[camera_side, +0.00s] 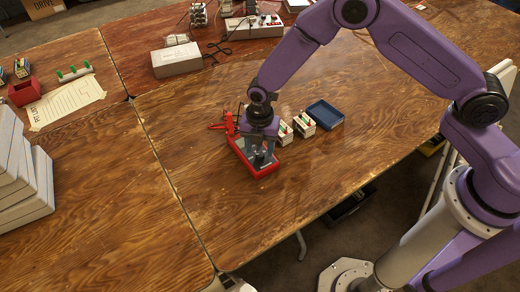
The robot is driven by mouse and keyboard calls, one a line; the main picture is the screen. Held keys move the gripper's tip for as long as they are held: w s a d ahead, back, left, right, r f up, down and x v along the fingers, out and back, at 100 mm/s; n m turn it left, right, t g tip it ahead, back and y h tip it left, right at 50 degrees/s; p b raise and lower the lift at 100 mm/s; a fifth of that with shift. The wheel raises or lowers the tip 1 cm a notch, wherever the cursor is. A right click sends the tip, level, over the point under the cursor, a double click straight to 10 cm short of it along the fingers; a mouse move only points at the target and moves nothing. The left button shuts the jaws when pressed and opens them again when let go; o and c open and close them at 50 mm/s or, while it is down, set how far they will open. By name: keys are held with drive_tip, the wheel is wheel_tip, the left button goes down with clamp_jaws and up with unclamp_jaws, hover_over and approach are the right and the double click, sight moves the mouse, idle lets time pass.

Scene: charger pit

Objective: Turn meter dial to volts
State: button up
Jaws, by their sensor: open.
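The meter (262,171) is a red-edged device with a grey face, lying on the wooden table near the middle of the side view. Red leads (221,125) lie at its far left end. My gripper (258,160) points down over the meter's face, with its jaws open. The dial is hidden or too small to make out between and under the fingers. I cannot tell whether the fingers touch it or which setting it points to.
Two small white blocks with coloured tops (304,126) and a blue tray (325,114) stand close to the right of the meter. A grey box (177,60) and a power strip (254,26) are farther back. The table (240,225) in front is clear.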

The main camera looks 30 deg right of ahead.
drive_tip(key=shift+f, duration=0.95)
clamp_jaws()
drive_tip(key=shift+m, duration=0.3)
drive_tip(key=m, duration=1.1)
